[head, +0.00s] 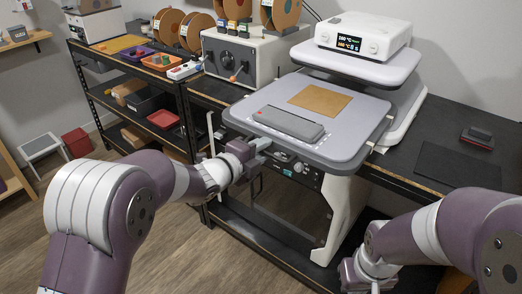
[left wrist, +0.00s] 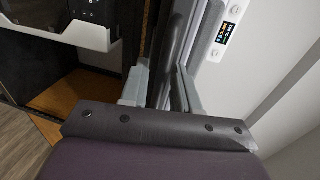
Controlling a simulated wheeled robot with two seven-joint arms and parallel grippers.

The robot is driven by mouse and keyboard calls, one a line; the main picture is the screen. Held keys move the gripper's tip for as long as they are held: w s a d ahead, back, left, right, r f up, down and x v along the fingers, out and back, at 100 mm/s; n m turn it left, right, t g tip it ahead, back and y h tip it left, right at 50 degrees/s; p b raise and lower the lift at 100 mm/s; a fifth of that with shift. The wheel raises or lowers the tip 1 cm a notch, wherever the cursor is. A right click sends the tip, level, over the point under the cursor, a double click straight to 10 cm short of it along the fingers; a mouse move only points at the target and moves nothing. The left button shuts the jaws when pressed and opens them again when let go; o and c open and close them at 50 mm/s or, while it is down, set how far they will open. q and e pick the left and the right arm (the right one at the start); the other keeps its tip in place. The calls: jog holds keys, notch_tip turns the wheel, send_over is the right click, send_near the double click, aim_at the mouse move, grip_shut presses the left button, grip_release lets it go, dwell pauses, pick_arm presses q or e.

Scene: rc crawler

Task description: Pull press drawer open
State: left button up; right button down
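The press (head: 362,36) stands on the dark bench, with a white top unit and a raised upper plate. Its wide grey drawer plate (head: 348,140) extends forward beneath that plate, over the bench's front edge. A dark grey flat block (head: 288,123) and a tan sheet (head: 320,100) lie on it. My left gripper (head: 262,146) is at the plate's front left edge. In the left wrist view its fingers (left wrist: 162,88) are apart, with a dark edge or bar between them; contact is unclear. My right gripper (head: 367,275) is low at the right, its fingers not clear.
A grey box machine (head: 245,58) and spools (head: 285,12) stand left of the press. A dark mat (head: 455,168) lies on the bench at the right. Open floor lies in front.

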pick_arm(q)
jog(key=v, duration=1.2)
jog(key=shift+s+a, duration=0.2)
jog(key=shift+s, duration=0.05)
jog(key=s+a+f+n+g+y+p, duration=0.45)
jog(key=a+f+n+y, duration=0.4)
jog(key=n, duration=0.85)
jog(key=s+r+n+g+p, duration=0.4)
jog(key=s+n+g+p, duration=0.2)
jog(key=s, duration=0.7)
jog(key=shift+s+a+n+g+y+p, duration=0.15)
jog(key=shift+a+n+g+y+p, duration=0.25)
jog(key=shift+n, duration=0.6)
